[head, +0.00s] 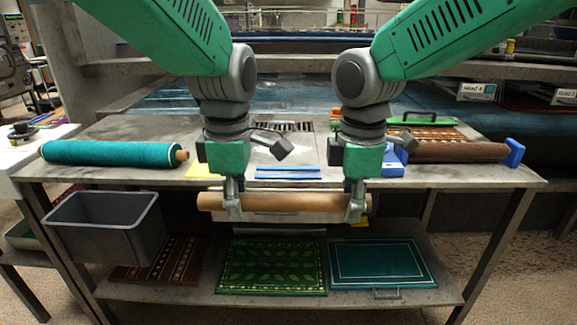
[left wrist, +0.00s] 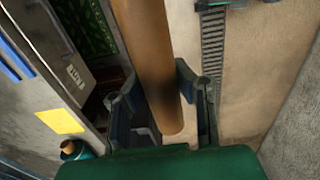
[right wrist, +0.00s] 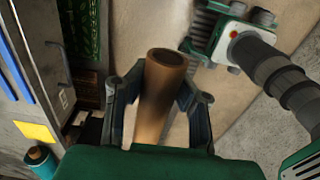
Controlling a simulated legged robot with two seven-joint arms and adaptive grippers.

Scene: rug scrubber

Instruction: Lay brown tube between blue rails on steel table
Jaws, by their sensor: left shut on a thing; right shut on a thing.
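The brown tube (head: 285,202) is held level by both grippers, in front of the steel table's (head: 110,165) front edge. My left gripper (head: 232,207) is shut around it near its left end. My right gripper (head: 356,207) is shut around it near its right end. The tube also shows between the fingers in the left wrist view (left wrist: 150,60) and in the right wrist view (right wrist: 158,95), where its hollow end is visible. The blue rails (head: 288,172) lie on the table top behind the tube, near the front edge.
A teal roll (head: 110,153) lies on the table at left, and a brown patterned roll (head: 455,151) at right between blue end pieces. A yellow sheet (head: 204,171) lies left of the rails. A grey bin (head: 105,228) and several rugs (head: 272,267) are below.

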